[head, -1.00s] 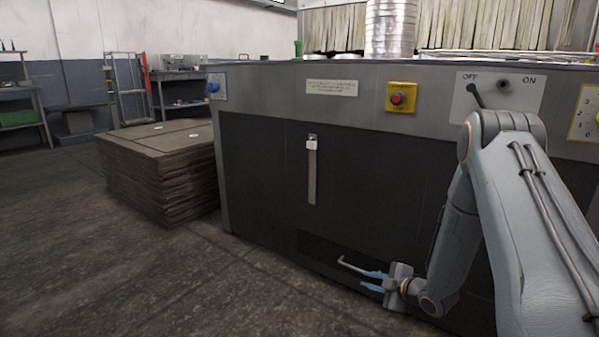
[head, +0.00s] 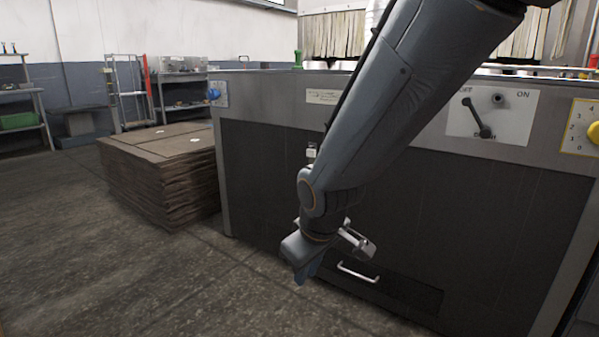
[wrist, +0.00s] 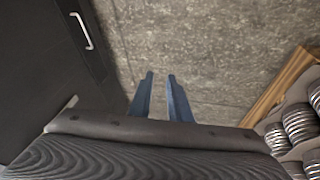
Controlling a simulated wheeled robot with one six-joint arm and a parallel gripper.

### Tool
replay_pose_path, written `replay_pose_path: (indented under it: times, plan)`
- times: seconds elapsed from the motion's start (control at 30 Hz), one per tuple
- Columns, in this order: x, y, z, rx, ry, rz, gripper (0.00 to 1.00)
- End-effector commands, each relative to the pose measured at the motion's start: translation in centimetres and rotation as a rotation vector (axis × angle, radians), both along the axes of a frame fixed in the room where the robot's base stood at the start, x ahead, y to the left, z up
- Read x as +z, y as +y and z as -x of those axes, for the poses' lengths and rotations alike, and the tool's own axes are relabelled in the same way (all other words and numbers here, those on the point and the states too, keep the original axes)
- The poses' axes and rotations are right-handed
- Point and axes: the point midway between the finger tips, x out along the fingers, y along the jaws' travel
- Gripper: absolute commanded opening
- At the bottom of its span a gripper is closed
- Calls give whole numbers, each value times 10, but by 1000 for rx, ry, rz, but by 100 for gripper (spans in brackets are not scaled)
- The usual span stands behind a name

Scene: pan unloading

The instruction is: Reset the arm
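My gripper (head: 302,279) hangs low in front of the dark front of the machine, pointing down toward the floor. My arm comes in from the upper right. In the wrist view its two blue fingers (wrist: 160,76) stand apart with bare concrete floor between them. Nothing is held. A pale bar handle (head: 357,273) on the machine's low drawer front is just right of the gripper in the head view; it also shows in the wrist view (wrist: 82,30), at upper left and clear of the fingers.
The machine (head: 490,210) fills the right side, with an OFF/ON lever plate (head: 510,106) and a yellow dial at right. A brown stack of sheets (head: 160,180) stands left. Stacked round metal pieces (wrist: 299,124) and a wooden edge (wrist: 282,88) are right in the wrist view. Floor at left is clear.

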Motion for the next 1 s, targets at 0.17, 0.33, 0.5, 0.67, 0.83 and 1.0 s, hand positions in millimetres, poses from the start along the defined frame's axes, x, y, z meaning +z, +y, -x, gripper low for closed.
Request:
replay_pose_path:
  times: [0.17,0.33,0.5,0.67,0.83,1.0]
  plan:
    - [31,21,94,-72,148,-38,17]
    - [46,28,157,-115,258,-56,17]
    - [57,29,208,-141,349,-64,17]
    - [69,27,241,-165,414,-65,17]
    - [85,19,235,-198,408,-63,17]
    - [102,9,230,-236,405,-61,17]
